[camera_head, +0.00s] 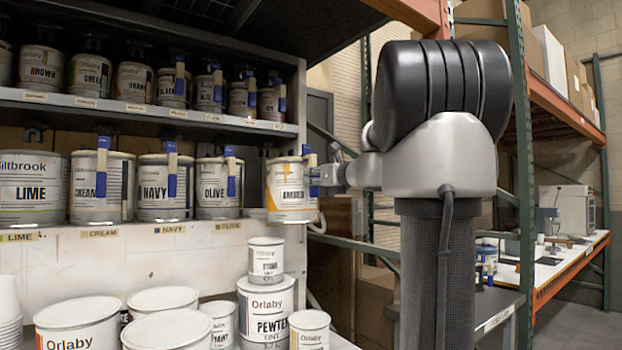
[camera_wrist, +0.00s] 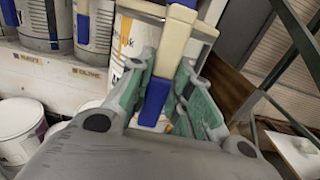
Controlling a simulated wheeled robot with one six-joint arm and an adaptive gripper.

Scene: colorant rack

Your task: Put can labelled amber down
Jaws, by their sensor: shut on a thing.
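In the wrist view my gripper's green-padded fingers (camera_wrist: 165,95) close around the blue part of the handle, with the amber can (camera_wrist: 138,38) behind. I cannot tell whether the can's base touches the shelf.
Lime (camera_head: 32,190), cream (camera_head: 102,190) and navy (camera_head: 163,190) cans fill the shelf to the left. More cans stand on the shelf above. Below, a pewter can (camera_head: 265,310) and several white tins crowd the lower level. A shelf upright (camera_head: 301,90) stands close on the right.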

